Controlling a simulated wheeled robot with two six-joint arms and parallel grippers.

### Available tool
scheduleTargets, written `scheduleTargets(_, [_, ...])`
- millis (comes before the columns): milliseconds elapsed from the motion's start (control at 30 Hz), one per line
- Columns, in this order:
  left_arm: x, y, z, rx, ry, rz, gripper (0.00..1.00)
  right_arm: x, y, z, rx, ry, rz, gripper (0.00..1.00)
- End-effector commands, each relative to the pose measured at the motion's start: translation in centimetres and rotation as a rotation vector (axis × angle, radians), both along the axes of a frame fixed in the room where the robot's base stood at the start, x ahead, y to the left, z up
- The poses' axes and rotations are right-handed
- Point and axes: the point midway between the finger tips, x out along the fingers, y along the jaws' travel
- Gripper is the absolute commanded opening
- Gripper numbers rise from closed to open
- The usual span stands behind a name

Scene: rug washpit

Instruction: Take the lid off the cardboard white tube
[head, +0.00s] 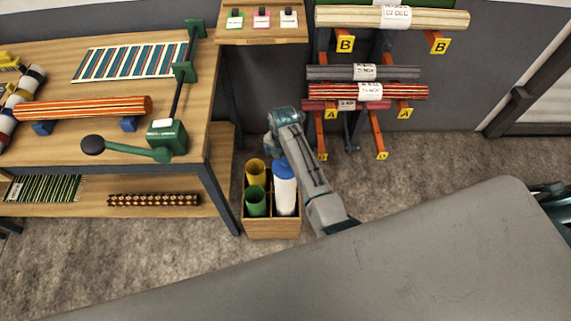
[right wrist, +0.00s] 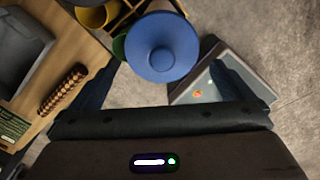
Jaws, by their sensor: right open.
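The white tube (head: 285,197) stands upright in the right part of a wooden divided crate (head: 272,229). A blue lid (head: 281,168) is on its top end; the lid also shows in the right wrist view (right wrist: 162,48) as a round blue disc with a raised centre. My right gripper (head: 272,150) is at the lid, its arm partly covering the tube's right side. In the right wrist view its open fingers (right wrist: 162,60) lie either side of the lid; I cannot tell whether they touch it. My left gripper is not in view.
A yellow tube (head: 255,168) and a green tube (head: 255,201) stand in the crate's left compartments. A workbench (head: 215,170) is close on the left. A rack of rolled rugs (head: 365,91) stands behind.

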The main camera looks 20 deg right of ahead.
Motion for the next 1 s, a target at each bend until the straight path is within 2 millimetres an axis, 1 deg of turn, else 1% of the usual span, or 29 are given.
scheduleTargets(33, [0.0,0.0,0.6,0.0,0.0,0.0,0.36,-0.2,-0.1,-0.6,-0.001,0.006,0.0,1.0])
scheduleTargets(133, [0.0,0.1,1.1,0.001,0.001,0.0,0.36,-0.4,-0.1,-2.0,-0.001,0.006,0.0,1.0])
scheduleTargets(200, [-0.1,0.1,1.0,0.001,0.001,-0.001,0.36,-0.3,-0.1,-3.1,-0.001,0.004,0.0,1.0])
scheduleTargets(300, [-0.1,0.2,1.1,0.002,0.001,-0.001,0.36,-0.3,-0.1,-3.9,-0.001,0.002,0.0,1.0])
scheduleTargets(567, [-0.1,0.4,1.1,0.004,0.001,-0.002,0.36,-0.2,-0.1,-4.3,0.0,0.0,-0.001,1.0])
scheduleTargets(633, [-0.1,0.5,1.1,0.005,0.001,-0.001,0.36,-0.2,-0.1,-4.3,0.0,0.0,-0.001,0.9])
scheduleTargets(767, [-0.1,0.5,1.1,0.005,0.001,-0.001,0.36,-0.3,-0.1,-4.3,-0.001,0.001,-0.001,0.65])
scheduleTargets(1000, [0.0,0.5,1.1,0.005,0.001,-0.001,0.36,-0.3,-0.1,-4.2,-0.001,0.001,-0.001,0.64])
